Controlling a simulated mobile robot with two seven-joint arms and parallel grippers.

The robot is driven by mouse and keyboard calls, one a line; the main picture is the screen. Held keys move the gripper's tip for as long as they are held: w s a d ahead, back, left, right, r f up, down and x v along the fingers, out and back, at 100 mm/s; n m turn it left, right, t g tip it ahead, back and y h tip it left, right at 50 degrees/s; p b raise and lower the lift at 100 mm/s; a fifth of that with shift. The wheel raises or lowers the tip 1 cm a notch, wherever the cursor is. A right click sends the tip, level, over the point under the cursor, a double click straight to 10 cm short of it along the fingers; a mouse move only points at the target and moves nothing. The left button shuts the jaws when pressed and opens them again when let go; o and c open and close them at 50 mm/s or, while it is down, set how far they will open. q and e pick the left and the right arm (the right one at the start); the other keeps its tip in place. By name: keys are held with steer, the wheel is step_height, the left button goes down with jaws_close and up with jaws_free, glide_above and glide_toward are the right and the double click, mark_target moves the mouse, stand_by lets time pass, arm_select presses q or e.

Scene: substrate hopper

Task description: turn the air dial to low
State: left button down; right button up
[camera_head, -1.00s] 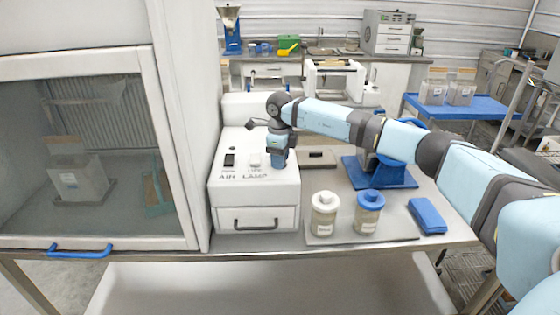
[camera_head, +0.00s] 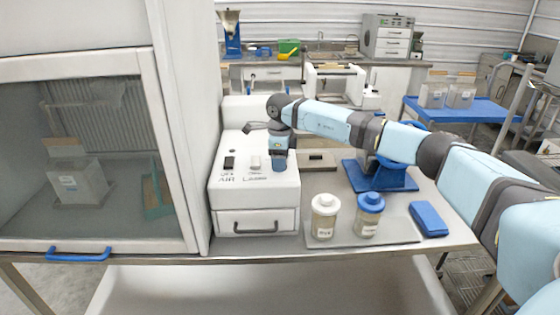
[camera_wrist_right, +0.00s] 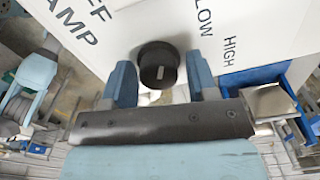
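The air dial (camera_wrist_right: 158,65) is a round black knob with a short pale mark on it, on the white panel of the control box (camera_head: 255,222). The words OFF, LOW and HIGH are printed around it in the right wrist view; I cannot tell which one the mark points to. My right gripper (camera_wrist_right: 161,82) is open, with one blue finger on each side of the dial and a gap to it on both sides. In the head view my right gripper (camera_head: 279,166) points down at the box top's right side and hides the dial. My left gripper is not in view.
A black switch (camera_head: 229,163) and a white switch (camera_head: 255,163) sit left of my gripper. A white-lidded jar (camera_head: 324,216) and a blue-lidded jar (camera_head: 369,214) stand right of the box. A glass-fronted cabinet (camera_head: 175,150) stands at left.

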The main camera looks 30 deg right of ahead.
steer(key=shift+o, duration=0.4)
steer(key=shift+f, duration=0.1)
step_height(320, 180, up, 14)
steer(key=b, duration=0.1)
steer(key=shift+s+f, duration=0.1)
stand_by(0.5)
